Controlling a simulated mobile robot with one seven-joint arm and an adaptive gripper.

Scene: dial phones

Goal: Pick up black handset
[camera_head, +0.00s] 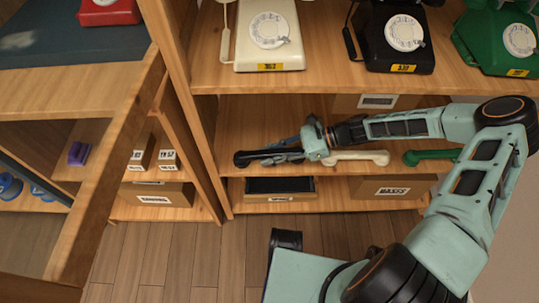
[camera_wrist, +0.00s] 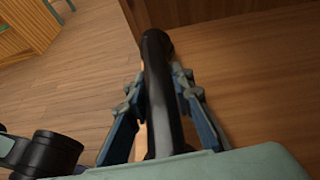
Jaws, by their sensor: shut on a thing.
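The black handset (camera_wrist: 158,75) lies between the two fingers of my gripper (camera_wrist: 155,85) in the wrist view, with a finger on each side. Its near end is hidden behind the gripper body. In the head view the black handset (camera_head: 250,158) shows at the left of the middle shelf, partly covered by my gripper (camera_head: 285,150). My gripper is shut on it. I cannot tell whether the handset touches the shelf.
A white handset (camera_head: 358,156) and a green handset (camera_head: 432,156) lie to the right on the same shelf (camera_head: 225,130). White (camera_head: 268,40), black (camera_head: 398,42) and green (camera_head: 505,42) dial phones stand on the shelf above. Boxes (camera_head: 393,187) and a dark tray (camera_head: 280,187) sit below.

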